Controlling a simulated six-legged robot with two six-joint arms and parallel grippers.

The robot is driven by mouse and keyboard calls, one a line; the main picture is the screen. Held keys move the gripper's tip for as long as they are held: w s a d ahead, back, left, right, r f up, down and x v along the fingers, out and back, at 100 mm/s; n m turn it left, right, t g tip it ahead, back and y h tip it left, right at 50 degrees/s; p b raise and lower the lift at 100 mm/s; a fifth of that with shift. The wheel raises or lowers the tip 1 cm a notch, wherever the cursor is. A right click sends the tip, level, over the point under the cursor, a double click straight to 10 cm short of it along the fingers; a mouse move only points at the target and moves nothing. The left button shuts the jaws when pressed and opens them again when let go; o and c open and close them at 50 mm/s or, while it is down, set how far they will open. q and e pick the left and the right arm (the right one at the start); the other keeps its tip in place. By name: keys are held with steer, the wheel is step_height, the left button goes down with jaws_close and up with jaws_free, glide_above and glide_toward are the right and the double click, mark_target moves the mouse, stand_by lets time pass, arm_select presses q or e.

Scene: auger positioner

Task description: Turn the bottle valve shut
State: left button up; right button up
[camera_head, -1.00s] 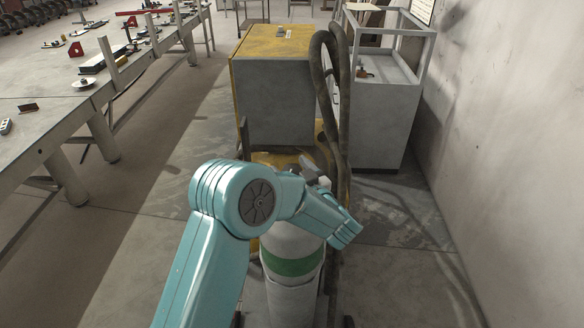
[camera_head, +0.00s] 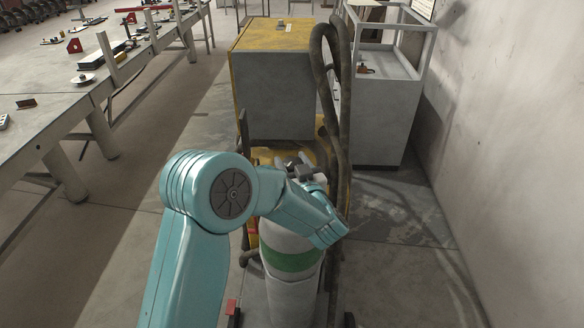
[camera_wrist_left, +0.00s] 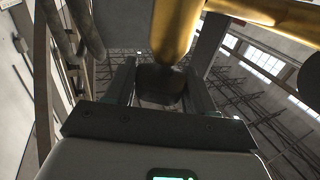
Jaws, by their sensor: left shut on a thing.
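The gas bottle (camera_head: 291,262) stands upright in the lower middle of the head view, grey with a green band. My left arm crosses above it and covers its top. My left gripper (camera_head: 308,172) is at the bottle's top, partly hidden behind my wrist. In the left wrist view its two fingers (camera_wrist_left: 162,92) are shut on a dark valve knob (camera_wrist_left: 160,82). A brass-coloured valve body (camera_wrist_left: 176,28) shows just beyond the knob. My right gripper is not in view.
A yellow and grey machine (camera_head: 278,90) stands just behind the bottle. Dark thick hoses (camera_head: 338,110) hang beside it on the right. A grey cabinet (camera_head: 377,120) and a wall (camera_head: 510,130) are to the right. A long workbench (camera_head: 60,110) runs along the left, with open floor between.

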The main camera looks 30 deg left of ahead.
arm_select(q)
steer(key=m+t+h+b, duration=0.2)
steer(key=h+b, duration=0.1)
steer(key=b, duration=0.1)
steer(key=m+t+h+b, duration=0.2)
steer(key=m+h+b, duration=0.1)
steer(key=h+b, duration=0.1)
steer(key=m+t+h+b, duration=0.3)
steer(key=h+b, duration=0.1)
steer(key=b, duration=0.2)
steer(key=shift+a, duration=0.15)
steer(key=m+h+b, duration=0.2)
steer(key=shift+r+h, duration=0.3)
steer(key=shift+r+m+h, duration=0.15)
steer(key=shift+m+h, duration=0.55)
steer(key=shift+h, duration=0.7)
steer(key=o, duration=1)
steer(key=shift+s+d, duration=0.1)
steer(key=shift+d, duration=0.1)
